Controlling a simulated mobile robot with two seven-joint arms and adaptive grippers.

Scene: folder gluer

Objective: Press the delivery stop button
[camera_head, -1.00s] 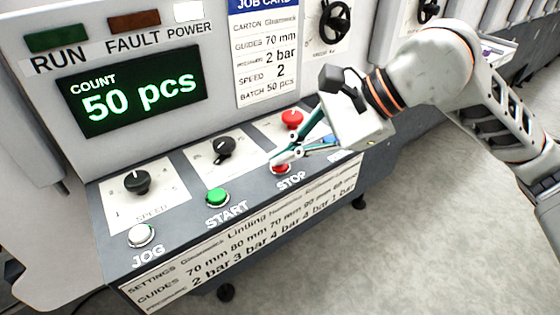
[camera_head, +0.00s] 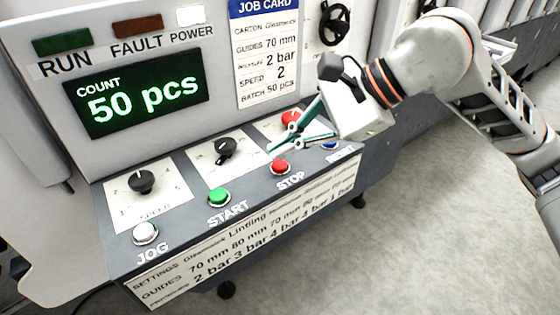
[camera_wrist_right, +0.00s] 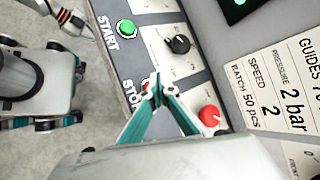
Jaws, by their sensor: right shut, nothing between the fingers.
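The red stop button (camera_head: 280,167) sits above the word STOP in the front row of the sloped panel. It shows fully in the head view. In the right wrist view the red stop button (camera_wrist_right: 147,84) is partly hidden behind the fingertips. My right gripper (camera_head: 273,148) is shut and empty. Its fingertips appear just behind and above the stop button, apart from it in the head view. The fingertips also show in the right wrist view (camera_wrist_right: 157,88).
A larger red knob (camera_head: 291,118) is behind the stop button, close to my right fingers. A green START button (camera_head: 219,196), a white JOG button (camera_head: 145,233) and a partly covered blue button (camera_head: 330,145) share the front row. The display (camera_head: 140,95) reads 50 pcs.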

